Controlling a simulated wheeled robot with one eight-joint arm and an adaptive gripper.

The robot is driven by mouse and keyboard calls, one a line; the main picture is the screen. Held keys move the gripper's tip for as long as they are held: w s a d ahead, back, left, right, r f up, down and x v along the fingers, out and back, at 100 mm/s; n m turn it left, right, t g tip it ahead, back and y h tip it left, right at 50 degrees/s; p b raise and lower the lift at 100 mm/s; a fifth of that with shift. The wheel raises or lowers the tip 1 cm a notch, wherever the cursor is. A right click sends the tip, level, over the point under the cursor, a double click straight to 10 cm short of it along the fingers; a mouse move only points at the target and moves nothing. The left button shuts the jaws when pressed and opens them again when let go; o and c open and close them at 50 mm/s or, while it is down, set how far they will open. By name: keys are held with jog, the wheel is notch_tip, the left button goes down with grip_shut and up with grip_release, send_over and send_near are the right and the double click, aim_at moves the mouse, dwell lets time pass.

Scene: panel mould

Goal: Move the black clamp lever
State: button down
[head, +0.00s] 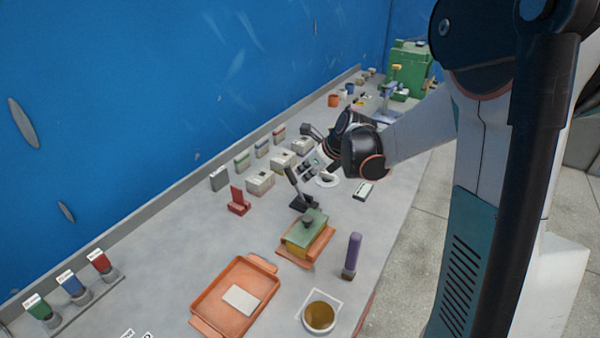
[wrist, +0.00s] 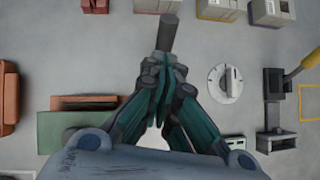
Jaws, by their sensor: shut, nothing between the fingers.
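The black clamp lever (head: 293,178) rises at a tilt from its dark base (head: 304,203) on the bench in the head view. In the wrist view its dark rounded handle (wrist: 167,34) sticks out beyond my fingertips, and the rest of it is hidden by the fingers. My gripper (head: 308,168) is right beside the upper part of the lever. In the wrist view my gripper (wrist: 163,77) has its teal fingers together, with nothing held between them. I cannot tell whether the fingers touch the lever.
A white dial (wrist: 225,82) lies right of my gripper. A green-topped block (head: 307,228) on an orange holder stands nearer, with a purple-handled tool (head: 353,252) and an orange tray (head: 210,299). A red bracket (head: 238,202) and several beige boxes (head: 260,183) stand along the wall side.

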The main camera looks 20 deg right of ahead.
jog(key=s+r+p, duration=0.3)
jog(key=r, duration=0.7)
jog(key=shift+s+d, duration=0.2)
jog(key=shift+d, duration=0.1)
